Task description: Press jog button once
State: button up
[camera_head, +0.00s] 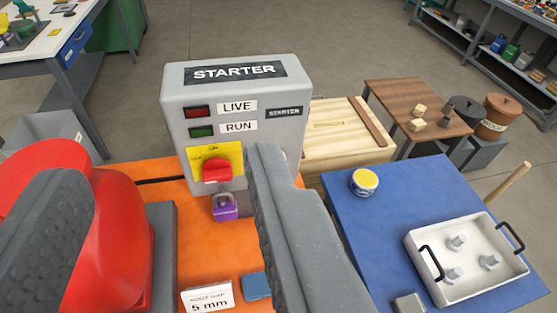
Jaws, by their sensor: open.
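The grey starter box (235,75) stands upright on the orange skid (165,190), its face toward me. It has a red lamp window (199,111) labelled LIVE and a dark green one (201,131) labelled RUN. Below is a yellow plate (203,153) with a red switch handle (217,169). A purple padlock (225,208) hangs under the handle. I see no button labelled jog; my right finger hides the lower right of the face. My gripper (165,165) is open, its grey fingers wide apart in front of the box, with nothing held between them.
A large red rounded machine part (120,235) sits at left, partly behind my left finger. A card (208,297) reading 5 mm and a blue block (256,286) lie on the skid. At right, a blue table (375,225) holds a yellow-lidded tin (364,182) and a white tray (460,290).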

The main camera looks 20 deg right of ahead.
grip_shut()
dwell(1.4)
